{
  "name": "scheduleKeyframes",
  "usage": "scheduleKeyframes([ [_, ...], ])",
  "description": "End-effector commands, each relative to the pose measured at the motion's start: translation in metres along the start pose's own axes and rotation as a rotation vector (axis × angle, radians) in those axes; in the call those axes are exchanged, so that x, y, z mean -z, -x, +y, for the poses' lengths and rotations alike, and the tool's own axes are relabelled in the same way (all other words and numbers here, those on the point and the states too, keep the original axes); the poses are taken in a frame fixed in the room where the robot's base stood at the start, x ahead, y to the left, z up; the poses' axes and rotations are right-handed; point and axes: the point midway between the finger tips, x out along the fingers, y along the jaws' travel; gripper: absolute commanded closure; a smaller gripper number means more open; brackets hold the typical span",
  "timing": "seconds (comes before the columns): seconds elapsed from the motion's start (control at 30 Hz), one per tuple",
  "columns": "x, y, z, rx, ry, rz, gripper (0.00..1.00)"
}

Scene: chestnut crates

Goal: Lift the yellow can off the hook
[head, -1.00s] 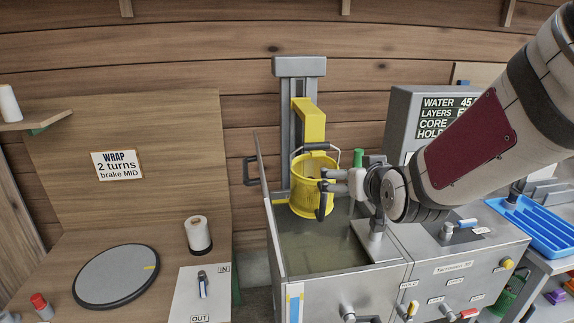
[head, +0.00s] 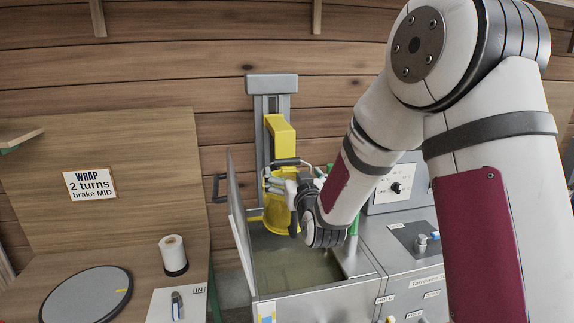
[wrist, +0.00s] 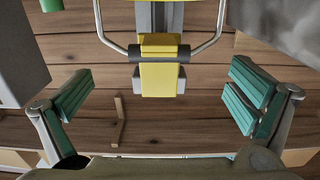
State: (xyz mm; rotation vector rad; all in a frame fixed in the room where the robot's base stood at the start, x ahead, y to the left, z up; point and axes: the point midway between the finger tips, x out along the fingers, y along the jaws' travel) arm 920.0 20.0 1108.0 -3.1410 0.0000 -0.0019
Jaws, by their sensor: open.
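The yellow can (head: 277,217) hangs above the open tank, partly hidden behind my gripper and arm. Its wire handle ends in a dark grip (head: 286,161), which lies across the yellow hook (head: 281,135). In the wrist view the dark grip (wrist: 160,47) crosses the hook (wrist: 160,79), and a yellow part of the can (wrist: 142,16) shows at the top edge. My gripper (head: 280,190) is in front of the can, just below the grip. Its teal-padded fingers (wrist: 160,93) are wide apart with nothing between them, to either side of the hook in the wrist picture.
The open tank (head: 313,292) is below the can, its raised lid (head: 240,222) at the left. A grey post (head: 272,84) carries the hook. A control box (head: 402,185) stands right, behind my arm. A bench with a turntable (head: 87,297) and white roll (head: 173,255) is left.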

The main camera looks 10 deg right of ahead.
Motion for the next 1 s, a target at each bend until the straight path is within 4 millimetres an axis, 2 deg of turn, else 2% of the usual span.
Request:
scheduleKeyframes([
  [0.2, 0.0, -0.04, 0.0, 0.0, 0.0, 0.0, 0.0],
  [0.4, -0.001, -0.066, 0.0, 0.0, 0.0, -0.001, 0.0],
  [0.6, 0.0, -0.078, 0.0, 0.0, 0.001, -0.001, 0.0],
  [0.87, 0.0, -0.079, 0.0, 0.0, 0.001, -0.002, 0.0],
  [0.9, 0.0, -0.079, 0.0, 0.0, 0.001, -0.002, 0.02],
  [1.0, 0.0, -0.079, 0.0, 0.0, 0.001, -0.001, 0.25],
])
